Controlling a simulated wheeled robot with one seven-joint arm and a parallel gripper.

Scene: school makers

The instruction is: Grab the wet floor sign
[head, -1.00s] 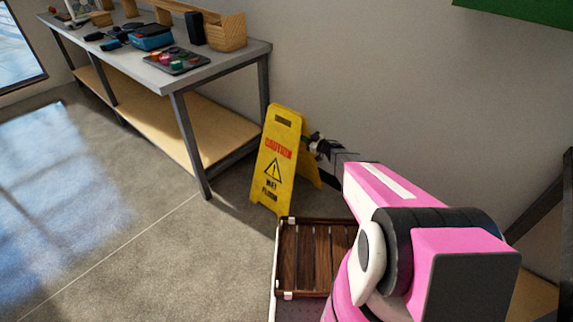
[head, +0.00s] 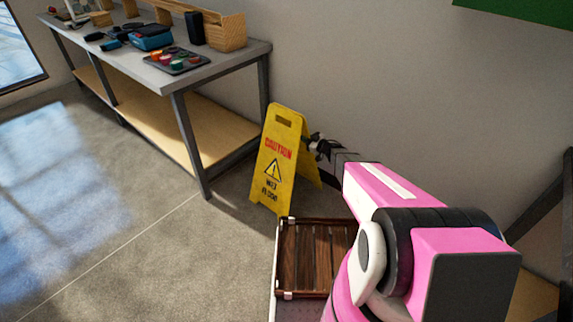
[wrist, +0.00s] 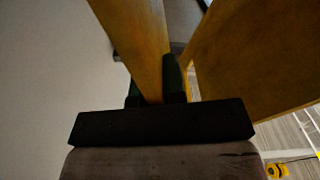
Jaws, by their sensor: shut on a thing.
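The yellow wet floor sign (head: 274,165) stands upright on the floor as an A-frame, with red CAUTION lettering and a black triangle on its front panel. My gripper (head: 312,144) reaches it from the right in the head view. In the wrist view, my gripper (wrist: 158,85) has its dark fingers on either side of one yellow panel (wrist: 138,40) and is shut on it. The sign's other panel (wrist: 255,55) is to the right there, outside the fingers. In the head view the fingertips are small and partly hidden by the sign.
The wall is close behind the sign. Open floor (head: 120,230) lies at left front.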

